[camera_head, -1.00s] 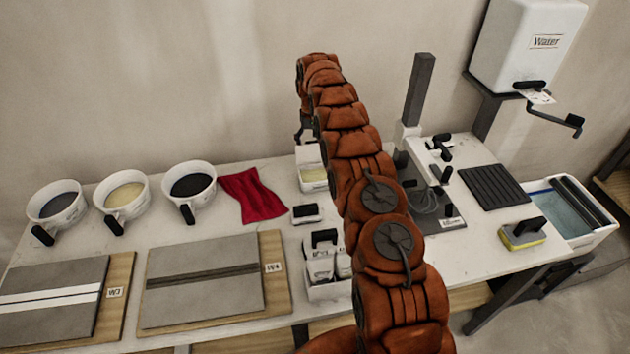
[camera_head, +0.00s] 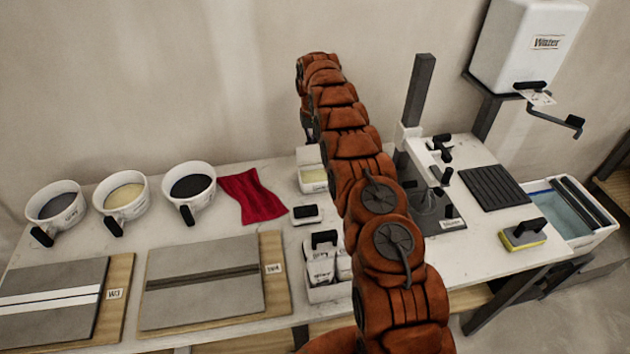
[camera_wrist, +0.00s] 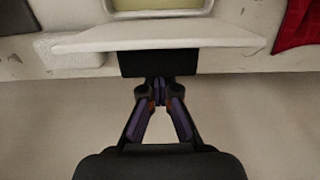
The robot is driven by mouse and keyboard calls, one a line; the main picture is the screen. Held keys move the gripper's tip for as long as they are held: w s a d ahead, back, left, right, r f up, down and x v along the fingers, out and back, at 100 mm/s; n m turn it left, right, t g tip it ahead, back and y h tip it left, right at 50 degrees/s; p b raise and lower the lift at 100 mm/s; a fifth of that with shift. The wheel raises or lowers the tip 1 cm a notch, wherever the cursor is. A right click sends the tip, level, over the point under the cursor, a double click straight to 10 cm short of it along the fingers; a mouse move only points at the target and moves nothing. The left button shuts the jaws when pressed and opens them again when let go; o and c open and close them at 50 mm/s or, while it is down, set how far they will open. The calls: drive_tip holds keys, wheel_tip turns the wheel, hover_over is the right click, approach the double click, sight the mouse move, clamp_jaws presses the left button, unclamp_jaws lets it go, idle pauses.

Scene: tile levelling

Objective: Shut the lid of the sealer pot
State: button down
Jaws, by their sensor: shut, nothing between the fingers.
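The sealer pot (camera_head: 314,184) is a small white box with pale yellow contents, at the back of the bench. Its white lid (camera_head: 308,156) stands open on the wall side; it also shows in the wrist view as a pale panel (camera_wrist: 160,38). The lid's black handle (camera_wrist: 158,63) faces my gripper (camera_wrist: 160,90). My gripper is shut and empty, its fingertips right at the handle's edge; I cannot tell if they touch. In the head view my gripper (camera_head: 308,132) is mostly hidden by my arm, behind and above the lid.
A red cloth (camera_head: 252,195) lies left of the pot, with three handled tubs beyond it, including a black-filled one (camera_head: 190,187). A dark-topped block (camera_head: 306,214) and a white caddy (camera_head: 325,291) stand in front. The wall is close behind.

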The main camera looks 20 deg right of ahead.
sight(315, 148)
drive_tip(key=shift+s+r, duration=0.1)
drive_tip(key=shift+s+a+r+b, duration=0.15)
drive_tip(key=shift+s+b, duration=0.35)
drive_tip(key=shift+b, duration=0.3)
drive_tip(key=shift+s+r, duration=0.15)
drive_tip(key=shift+s+a+b, duration=0.25)
drive_tip(key=shift+s+b, duration=0.8)
drive_tip(key=shift+s, duration=0.15)
drive_tip(key=shift+s+a+b, duration=0.15)
drive_tip(key=shift+s+b, duration=0.55)
drive_tip(key=shift+s, duration=0.05)
drive_tip(key=shift+s+a+f+b, duration=0.15)
drive_tip(key=shift+s+f+b, duration=0.2)
drive_tip(key=shift+s+b, duration=0.4)
drive_tip(key=shift+s+f, duration=0.1)
drive_tip(key=shift+s, duration=0.05)
